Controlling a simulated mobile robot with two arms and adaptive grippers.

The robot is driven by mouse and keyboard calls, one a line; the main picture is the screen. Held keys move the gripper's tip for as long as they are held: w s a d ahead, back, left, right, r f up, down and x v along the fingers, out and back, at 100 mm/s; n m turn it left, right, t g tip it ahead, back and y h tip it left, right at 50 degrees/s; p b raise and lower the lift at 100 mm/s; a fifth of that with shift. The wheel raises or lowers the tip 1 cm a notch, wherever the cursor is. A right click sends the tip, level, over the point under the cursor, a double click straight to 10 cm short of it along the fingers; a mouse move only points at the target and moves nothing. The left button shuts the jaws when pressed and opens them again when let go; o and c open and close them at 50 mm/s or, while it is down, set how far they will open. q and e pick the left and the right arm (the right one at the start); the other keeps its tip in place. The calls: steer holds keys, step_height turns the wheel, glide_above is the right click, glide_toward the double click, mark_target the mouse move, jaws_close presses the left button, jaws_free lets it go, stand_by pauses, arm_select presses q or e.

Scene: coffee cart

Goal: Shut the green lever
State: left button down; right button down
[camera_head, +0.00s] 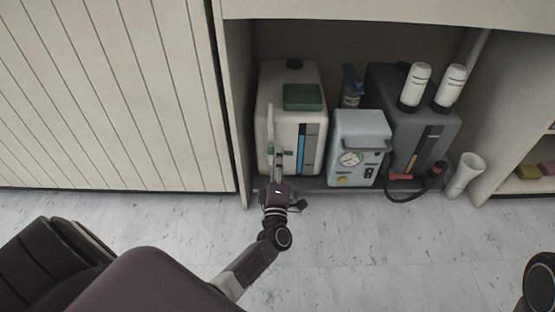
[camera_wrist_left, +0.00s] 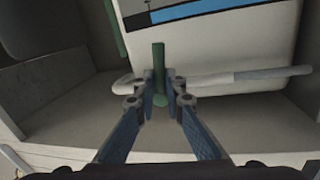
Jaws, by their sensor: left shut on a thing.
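The green lever (camera_wrist_left: 158,62) sits on a thin white pipe (camera_wrist_left: 272,72) at the front of a white tank (camera_head: 273,85). In the left wrist view the lever lies crosswise to the pipe, with its rounded end toward me. My left gripper (camera_wrist_left: 156,80) is shut on the lever, one finger on each side. In the head view the left gripper (camera_head: 277,162) reaches up to the tank's lower front, and the lever there is small and partly hidden. My right gripper is not in view.
A grey-blue machine with a gauge (camera_head: 358,150) stands right of the tank. A dark tank (camera_head: 428,128) with white cylinders on top and a black hose is farther right. A white tube (camera_head: 465,175) leans at the cabinet's right wall. The floor (camera_head: 400,260) in front is clear.

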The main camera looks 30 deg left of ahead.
arm_select(q)
steer(key=shift+n+y, duration=0.4)
steer(key=shift+n, duration=0.7)
steer(key=shift+r, duration=0.1)
steer(key=c, duration=2)
jaws_free()
steer(key=shift+r, duration=0.1)
steer(key=shift+r, duration=0.1)
